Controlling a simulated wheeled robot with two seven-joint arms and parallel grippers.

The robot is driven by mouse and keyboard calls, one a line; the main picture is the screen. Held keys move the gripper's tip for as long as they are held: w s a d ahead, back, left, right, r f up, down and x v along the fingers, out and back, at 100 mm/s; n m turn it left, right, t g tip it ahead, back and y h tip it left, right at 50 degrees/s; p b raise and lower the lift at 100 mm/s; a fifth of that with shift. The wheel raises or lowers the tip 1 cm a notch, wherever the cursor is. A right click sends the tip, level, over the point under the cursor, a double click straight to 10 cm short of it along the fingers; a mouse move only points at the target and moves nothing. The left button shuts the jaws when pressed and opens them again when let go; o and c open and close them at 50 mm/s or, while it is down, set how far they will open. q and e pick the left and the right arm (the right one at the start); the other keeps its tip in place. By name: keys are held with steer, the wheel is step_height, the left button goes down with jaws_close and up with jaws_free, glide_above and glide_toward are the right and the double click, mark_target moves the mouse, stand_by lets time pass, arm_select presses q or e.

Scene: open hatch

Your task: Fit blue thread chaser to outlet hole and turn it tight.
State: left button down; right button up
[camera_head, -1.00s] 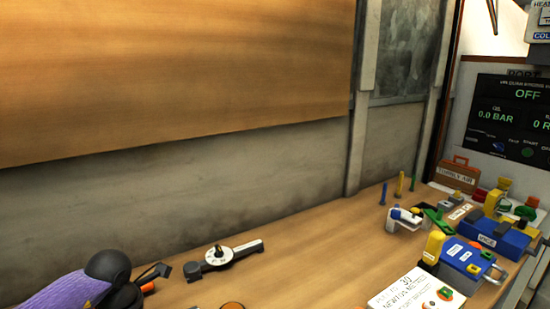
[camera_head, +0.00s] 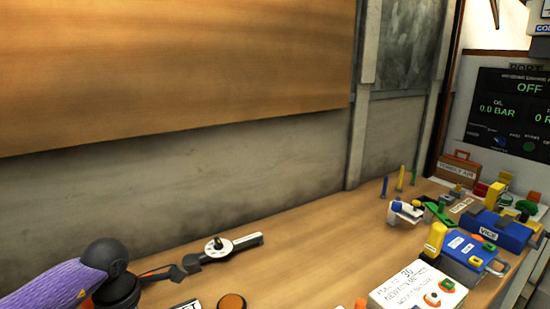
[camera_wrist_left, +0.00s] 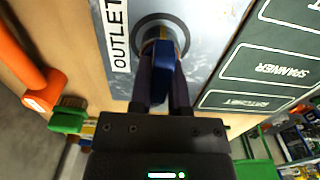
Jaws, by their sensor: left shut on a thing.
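In the left wrist view my left gripper (camera_wrist_left: 163,66) is shut on the blue thread chaser (camera_wrist_left: 163,80), a narrow blue piece between the dark fingers. Its far end, with a yellow bit, lies over the dark round outlet hole (camera_wrist_left: 178,24) in a grey plate marked OUTLET (camera_wrist_left: 118,50). The fingers hide part of it, and I cannot tell how deep it sits. In the head view my purple-sleeved arm comes in from the lower left, and the outlet and chaser cannot be made out. My right gripper is not in view.
The left wrist view shows green panels marked SPANNER (camera_wrist_left: 280,70), an orange handle (camera_wrist_left: 35,90) and a green knob (camera_wrist_left: 68,115). In the head view a dial wrench (camera_head: 230,247) lies on the bench, a blue vice (camera_head: 500,232) stands right, and the bench middle is clear.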

arm_select(q)
steer(key=shift+s+d+f, duration=0.15)
steer(key=shift+s+f, duration=0.05)
steer(key=shift+f, duration=0.3)
steer(key=shift+f+m+b, duration=0.1)
steer(key=shift+m+b, duration=0.4)
steer(key=shift+m, duration=0.7)
steer(key=m, duration=0.3)
steer(key=shift+m+b, duration=0.4)
steer(key=c, duration=0.6)
jaws_free()
steer(key=shift+o, duration=0.5)
steer(key=shift+w, duration=0.15)
step_height(320, 180, up, 10)
steer(key=p, duration=0.7)
steer(key=shift+w+f, duration=0.1)
steer(key=shift+f, duration=0.1)
